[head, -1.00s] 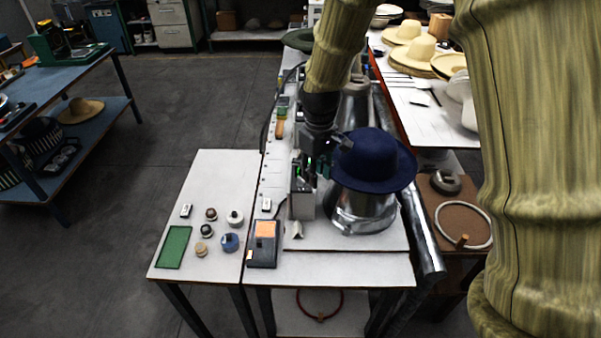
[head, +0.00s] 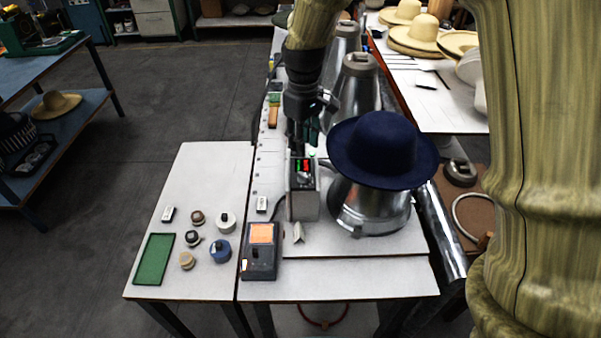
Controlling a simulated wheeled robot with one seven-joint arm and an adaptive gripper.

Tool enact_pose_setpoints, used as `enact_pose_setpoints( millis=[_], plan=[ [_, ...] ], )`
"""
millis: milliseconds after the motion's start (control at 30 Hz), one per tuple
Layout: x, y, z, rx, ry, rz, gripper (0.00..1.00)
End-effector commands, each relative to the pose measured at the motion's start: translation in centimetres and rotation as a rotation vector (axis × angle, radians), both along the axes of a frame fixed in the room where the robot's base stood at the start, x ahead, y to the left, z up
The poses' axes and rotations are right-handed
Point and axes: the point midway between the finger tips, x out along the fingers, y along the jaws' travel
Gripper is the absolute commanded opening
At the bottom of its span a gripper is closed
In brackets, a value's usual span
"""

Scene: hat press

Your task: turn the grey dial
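The grey control box (head: 303,203) stands upright on the white bench, just left of the metal hat form (head: 369,205). Its dark top panel (head: 302,172) carries small red and green marks and a light grey knob-like part (head: 303,180), perhaps the grey dial; it is too small to be sure. My gripper (head: 303,143) points down just behind and above the box, seemingly apart from the panel. Its fingers are dark and small, and I cannot tell whether they are open or shut. I see nothing held in it.
A navy hat (head: 382,150) sits on the metal form, close to the right of my gripper. A device with an orange screen (head: 262,235) lies in front. Loose knobs, including a blue one (head: 221,250), and a green mat (head: 154,259) lie left.

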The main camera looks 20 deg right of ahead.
Motion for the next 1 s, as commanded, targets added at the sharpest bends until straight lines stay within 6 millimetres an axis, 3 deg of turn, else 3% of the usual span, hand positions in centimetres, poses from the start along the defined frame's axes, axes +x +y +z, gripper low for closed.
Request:
enact_pose_setpoints(
  millis=[233,1000],
  plan=[
    [-0.1,-0.1,-1.4,-0.001,0.002,-0.001,0.31],
    [-0.1,0.0,-9.9,0.0,0.0,0.0,0.31]
  ],
)
